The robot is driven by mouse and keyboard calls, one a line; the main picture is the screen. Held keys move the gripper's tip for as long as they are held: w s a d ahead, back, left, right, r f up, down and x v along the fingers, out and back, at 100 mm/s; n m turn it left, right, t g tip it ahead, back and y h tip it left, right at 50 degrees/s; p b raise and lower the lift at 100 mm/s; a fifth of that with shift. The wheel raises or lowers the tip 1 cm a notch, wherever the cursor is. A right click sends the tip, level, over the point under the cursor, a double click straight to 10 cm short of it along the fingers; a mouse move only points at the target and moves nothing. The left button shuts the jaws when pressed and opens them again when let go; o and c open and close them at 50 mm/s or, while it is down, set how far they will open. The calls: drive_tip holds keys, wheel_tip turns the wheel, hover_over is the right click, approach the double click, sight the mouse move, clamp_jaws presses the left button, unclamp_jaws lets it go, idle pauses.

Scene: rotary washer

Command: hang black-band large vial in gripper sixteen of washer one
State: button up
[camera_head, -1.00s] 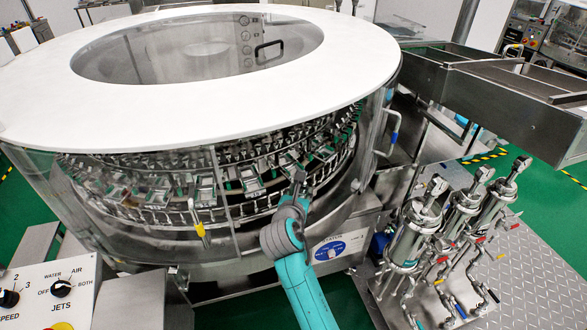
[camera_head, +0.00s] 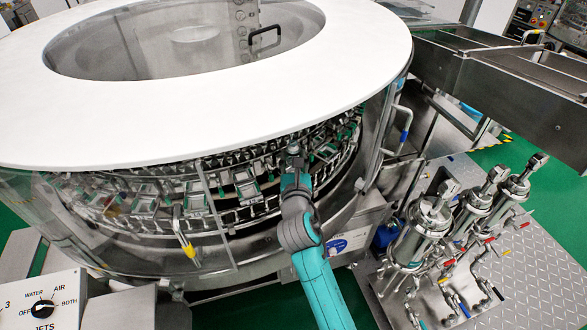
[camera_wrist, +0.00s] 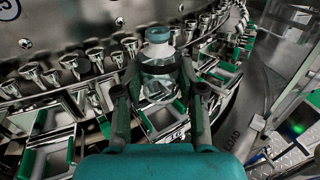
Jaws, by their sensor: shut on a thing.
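The washer (camera_head: 215,110) is a large round machine with a white top ring and clear side panels. Inside it is a carousel (camera_head: 246,188) of metal vial grippers with green parts. My gripper (camera_head: 293,158) reaches the open front of the washer, close to the carousel. In the wrist view my gripper (camera_wrist: 160,92) is shut on a clear vial (camera_wrist: 158,68), its pale, teal-edged end pointing away from me. The vial is in front of a row of metal cups and square, green-edged holders (camera_wrist: 222,70).
A clear panel with a yellow-tipped handle (camera_head: 189,252) stands left of my arm. A door edge with a handle (camera_head: 404,128) is on the right. Metal filter housings (camera_head: 425,230) stand at right on a plate floor. A control panel (camera_head: 40,303) is at lower left.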

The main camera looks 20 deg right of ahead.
drive_tip(key=shift+f, duration=2)
drive_tip(key=shift+f, duration=0.1)
drive_tip(key=o, duration=1.1)
drive_tip(key=shift+c, duration=0.2)
drive_tip(key=shift+s, duration=0.1)
drive_tip(key=v, duration=1.2)
